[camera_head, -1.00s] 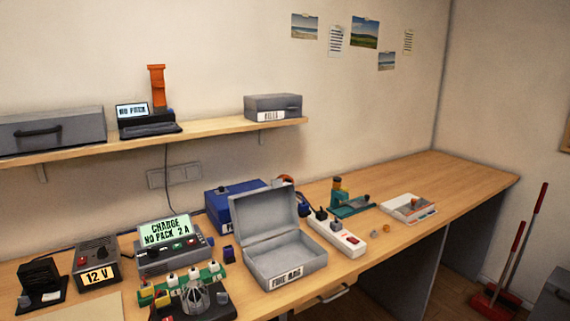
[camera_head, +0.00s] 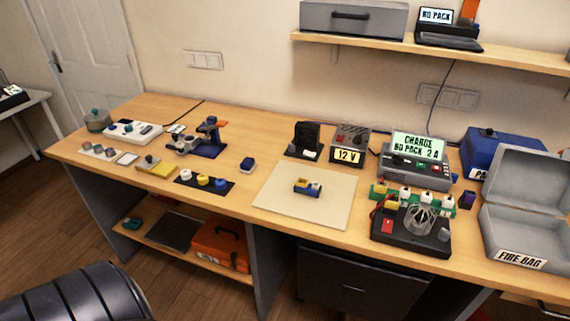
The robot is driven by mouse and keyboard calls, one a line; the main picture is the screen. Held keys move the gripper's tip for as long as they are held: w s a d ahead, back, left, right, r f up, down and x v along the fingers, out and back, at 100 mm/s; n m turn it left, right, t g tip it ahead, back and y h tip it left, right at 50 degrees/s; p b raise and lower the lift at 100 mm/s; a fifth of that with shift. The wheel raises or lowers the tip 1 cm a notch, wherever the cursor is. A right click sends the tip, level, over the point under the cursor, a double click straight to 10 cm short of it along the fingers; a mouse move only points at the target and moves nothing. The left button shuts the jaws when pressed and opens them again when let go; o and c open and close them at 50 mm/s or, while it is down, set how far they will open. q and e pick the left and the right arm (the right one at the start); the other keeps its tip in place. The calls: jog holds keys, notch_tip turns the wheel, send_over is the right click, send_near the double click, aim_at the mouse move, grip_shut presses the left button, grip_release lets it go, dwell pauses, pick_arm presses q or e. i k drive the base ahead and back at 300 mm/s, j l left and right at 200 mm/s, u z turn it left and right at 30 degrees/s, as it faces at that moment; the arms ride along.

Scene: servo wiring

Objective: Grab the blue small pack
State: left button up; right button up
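A small blue item with yellow parts (camera_head: 307,187) lies on the pale mat (camera_head: 275,205) in the middle of the bench. A small dark-blue block with a pale top (camera_head: 248,165) stands on the bench left of the mat. A small dark purple-blue block (camera_head: 466,200) stands right of the charger, beside the open grey FIRE BAG box (camera_head: 520,215). I cannot tell for certain which of these is the blue small pack. The charger (camera_head: 415,165) reads "CHARGE NO PACK 2 A". Neither of my grippers is in view.
A 12 V unit (camera_head: 350,147) and a black stand (camera_head: 303,141) are behind the mat. A black device with a wire cage (camera_head: 410,235) is at the right front. A black pad with round pieces (camera_head: 204,182) lies left. A large blue case (camera_head: 492,148) stands behind.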

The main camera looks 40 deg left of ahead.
aim_at(302, 186)
jog(key=u, duration=1.05)
